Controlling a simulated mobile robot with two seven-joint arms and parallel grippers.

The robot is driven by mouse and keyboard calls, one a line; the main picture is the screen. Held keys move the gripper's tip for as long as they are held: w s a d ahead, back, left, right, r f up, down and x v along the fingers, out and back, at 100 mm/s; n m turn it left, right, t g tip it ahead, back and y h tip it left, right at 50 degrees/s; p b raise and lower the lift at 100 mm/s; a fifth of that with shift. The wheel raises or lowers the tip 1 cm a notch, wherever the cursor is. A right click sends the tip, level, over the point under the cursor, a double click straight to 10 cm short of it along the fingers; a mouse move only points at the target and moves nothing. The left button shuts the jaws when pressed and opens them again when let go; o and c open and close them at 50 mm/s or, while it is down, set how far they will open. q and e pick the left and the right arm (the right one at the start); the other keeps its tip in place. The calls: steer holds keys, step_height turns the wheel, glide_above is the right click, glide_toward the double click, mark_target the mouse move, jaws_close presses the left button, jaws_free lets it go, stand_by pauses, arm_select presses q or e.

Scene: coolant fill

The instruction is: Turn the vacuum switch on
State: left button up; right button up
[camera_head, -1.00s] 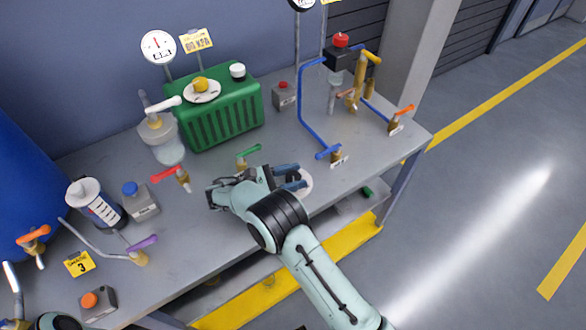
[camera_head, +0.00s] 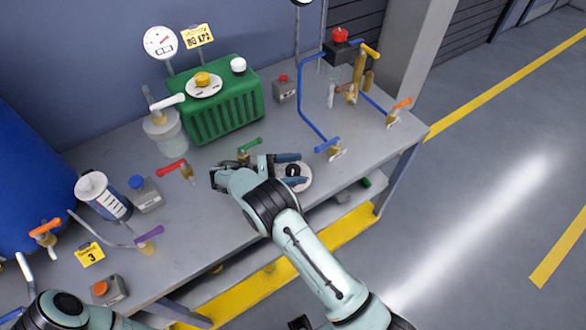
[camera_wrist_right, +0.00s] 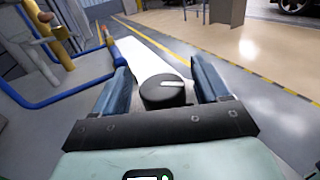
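In the right wrist view the gripper (camera_wrist_right: 164,85) shows gaps between the knob and both fingers. My left arm shows at the lower left, but its gripper is out of view.
A green-handled valve (camera_head: 249,145) stands just behind my right gripper. A blue-handled valve (camera_head: 328,145) on a blue pipe is to its right. A red-handled valve (camera_head: 172,167) and a green ribbed tank (camera_head: 222,110) are farther left and back. The floor right of the bench is clear.

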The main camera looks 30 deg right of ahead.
mark_target(294, 169)
steer(key=shift+a, duration=0.1)
arm_select(q)
steer(key=w+r+p, duration=0.2)
steer(key=r, duration=0.1)
steer(key=shift+w+r+p, duration=0.2)
steer(key=shift+w+p, duration=0.1)
arm_select(e)
step_height(294, 169, up, 20)
steer(key=shift+f, duration=0.1)
stand_by(0.3)
